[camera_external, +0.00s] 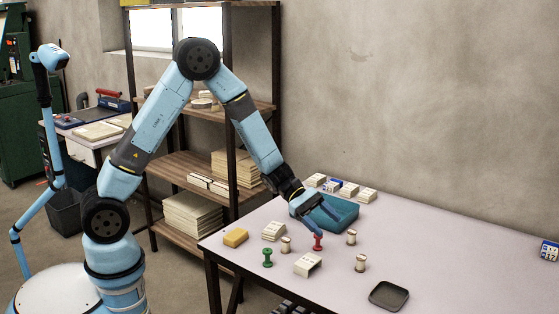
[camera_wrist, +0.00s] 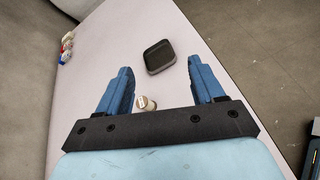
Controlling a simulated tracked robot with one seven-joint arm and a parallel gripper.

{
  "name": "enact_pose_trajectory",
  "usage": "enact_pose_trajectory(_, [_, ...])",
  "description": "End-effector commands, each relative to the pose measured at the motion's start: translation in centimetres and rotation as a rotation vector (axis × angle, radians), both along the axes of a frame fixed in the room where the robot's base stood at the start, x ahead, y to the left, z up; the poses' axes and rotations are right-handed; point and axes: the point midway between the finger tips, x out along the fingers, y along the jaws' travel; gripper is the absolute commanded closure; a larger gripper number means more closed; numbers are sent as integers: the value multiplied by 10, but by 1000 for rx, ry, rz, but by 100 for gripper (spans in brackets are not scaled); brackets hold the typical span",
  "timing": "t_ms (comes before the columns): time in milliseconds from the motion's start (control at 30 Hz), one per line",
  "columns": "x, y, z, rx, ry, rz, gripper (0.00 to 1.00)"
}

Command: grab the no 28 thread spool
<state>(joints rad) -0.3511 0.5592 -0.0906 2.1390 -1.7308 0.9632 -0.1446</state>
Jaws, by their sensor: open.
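Three pale thread spools stand on the table in the external view: one at the left (camera_external: 286,244), one at the back right (camera_external: 351,237) and one at the front right (camera_external: 361,263). A red spool (camera_external: 318,241) and a green spool (camera_external: 267,257) stand among them. No number is legible, so I cannot tell which is no 28. My gripper (camera_external: 327,222) is open above the table near the red spool. In the wrist view, a pale spool (camera_wrist: 147,103) with a small label shows between the open fingers (camera_wrist: 164,88), nearer the left one; its lower part is hidden by the gripper.
A teal bin (camera_external: 345,216) stands behind my gripper. The table's right side is mostly clear.

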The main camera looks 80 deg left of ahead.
Motion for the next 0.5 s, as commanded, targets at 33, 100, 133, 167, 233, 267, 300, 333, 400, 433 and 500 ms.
enact_pose_trajectory(33, [8, 10, -19, -36, 27, 53, 33])
enact_pose_trajectory(100, [19, 22, -40, -83, 59, 128, 33])
enact_pose_trajectory(133, [23, 28, -50, -103, 72, 160, 33])
enact_pose_trajectory(167, [26, 33, -59, -121, 85, 190, 33])
enact_pose_trajectory(233, [33, 45, -79, -162, 113, 259, 33])
enact_pose_trajectory(267, [36, 50, -87, -176, 123, 284, 33])
enact_pose_trajectory(300, [39, 55, -97, -195, 135, 316, 33])
enact_pose_trajectory(333, [41, 59, -104, -207, 144, 339, 33])
enact_pose_trajectory(400, [44, 67, -116, -229, 160, 380, 33])
enact_pose_trajectory(433, [44, 69, -121, -237, 164, 394, 33])
enact_pose_trajectory(500, [46, 73, -127, -248, 172, 416, 33])
